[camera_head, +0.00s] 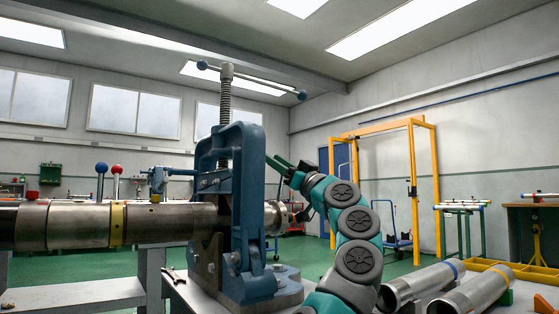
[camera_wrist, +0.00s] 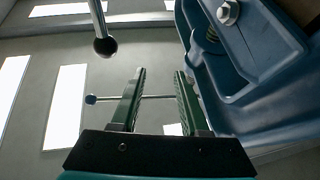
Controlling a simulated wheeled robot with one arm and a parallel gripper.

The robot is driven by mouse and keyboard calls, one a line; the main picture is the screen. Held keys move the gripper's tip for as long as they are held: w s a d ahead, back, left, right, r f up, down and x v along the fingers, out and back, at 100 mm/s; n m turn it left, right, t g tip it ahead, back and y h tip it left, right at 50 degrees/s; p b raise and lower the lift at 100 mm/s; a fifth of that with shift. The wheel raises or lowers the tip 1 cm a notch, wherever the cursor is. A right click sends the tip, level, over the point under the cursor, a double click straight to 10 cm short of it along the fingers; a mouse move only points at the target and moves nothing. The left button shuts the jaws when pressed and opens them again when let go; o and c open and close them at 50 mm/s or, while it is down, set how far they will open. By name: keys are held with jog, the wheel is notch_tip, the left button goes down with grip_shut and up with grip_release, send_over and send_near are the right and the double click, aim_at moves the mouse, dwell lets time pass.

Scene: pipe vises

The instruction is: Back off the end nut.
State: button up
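A metal ring that looks like the end nut (camera_head: 278,217) sits on the right end of the horizontal pipe (camera_head: 77,224), just right of the blue vise (camera_head: 246,185). My gripper (camera_head: 279,164) is above this ring, beside the vise's right side, with its fingers pointing up and left. In the wrist view my gripper (camera_wrist: 160,75) has two green fingers apart with nothing between them. The vise body (camera_wrist: 240,60) fills the right of that view. The ring does not show in the wrist view, and my arm is close to its right side.
The vise's screw handle (camera_head: 250,78) with ball ends stands above my gripper; a handle bar (camera_wrist: 150,97) also crosses behind the fingers in the wrist view. Loose pipes (camera_head: 420,283) lie at the lower right. A yellow frame (camera_head: 414,190) stands farther back.

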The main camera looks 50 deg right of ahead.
jog(key=s+a, duration=0.3)
jog(key=s, duration=0.1)
jog(key=shift+s+a+r, duration=0.25)
jog(key=shift+s+a, duration=0.15)
dwell(0.4)
